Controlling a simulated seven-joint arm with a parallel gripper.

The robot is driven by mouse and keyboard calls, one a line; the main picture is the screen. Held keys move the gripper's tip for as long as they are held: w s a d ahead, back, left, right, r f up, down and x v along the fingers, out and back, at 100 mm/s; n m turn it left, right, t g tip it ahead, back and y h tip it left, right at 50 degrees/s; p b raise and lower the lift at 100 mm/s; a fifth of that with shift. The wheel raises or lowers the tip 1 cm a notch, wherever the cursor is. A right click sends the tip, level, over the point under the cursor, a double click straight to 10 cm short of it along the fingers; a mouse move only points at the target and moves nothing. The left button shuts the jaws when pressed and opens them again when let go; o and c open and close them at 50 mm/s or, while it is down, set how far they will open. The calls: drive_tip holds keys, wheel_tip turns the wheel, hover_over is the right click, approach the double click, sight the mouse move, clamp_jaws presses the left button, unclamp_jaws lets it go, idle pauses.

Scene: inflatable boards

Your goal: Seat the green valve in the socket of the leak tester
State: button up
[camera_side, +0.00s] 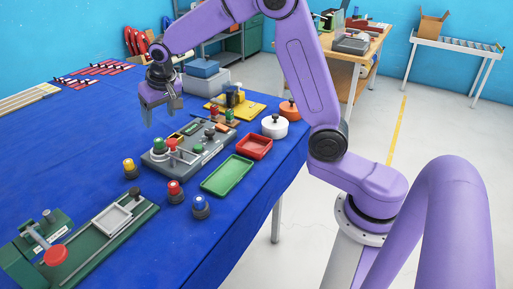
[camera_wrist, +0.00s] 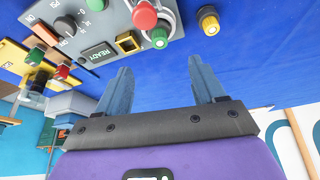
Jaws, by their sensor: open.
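The green valve (camera_side: 158,145) stands upright at the left end of the grey leak tester (camera_side: 212,150), close to a white arm with a red knob. The green valve also shows in the wrist view (camera_wrist: 160,38), just beyond the fingertips and partly beside the red knob (camera_wrist: 144,15). I cannot tell whether it sits fully in a socket. My gripper (camera_side: 162,113) is open and empty, pointing down above and behind the tester. Its two fingers (camera_wrist: 160,66) are spread wide in the wrist view, touching nothing.
Yellow (camera_side: 129,167), red (camera_side: 174,191) and blue (camera_side: 200,206) valves stand in front of the tester. A green tray (camera_side: 228,176) and a red tray (camera_side: 255,146) lie to its right. A green fixture (camera_side: 108,215) is at the front left.

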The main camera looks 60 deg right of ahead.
drive_tip(key=s+a+n+g, duration=0.1)
drive_tip(key=s+a+n, duration=0.15)
drive_tip(key=s, duration=0.65)
drive_tip(key=s+a+n+g+y, duration=0.1)
drive_tip(key=s+n, duration=0.3)
drive_tip(key=s, duration=0.5)
drive_tip(key=s+a+n+g, duration=0.1)
drive_tip(key=s+n, duration=0.3)
drive_tip(key=s, duration=0.5)
drive_tip(key=s+d+f+n, duration=0.1)
drive_tip(key=s+d+n, duration=0.1)
drive_tip(key=s, duration=0.4)
drive_tip(key=s+d+f+n+g, duration=0.1)
drive_tip(key=s+d+n, duration=0.1)
drive_tip(key=s, duration=0.5)
drive_tip(key=shift+d+f, duration=0.25)
drive_tip(key=shift+d, duration=0.1)
drive_tip(key=shift+w, duration=0.1)
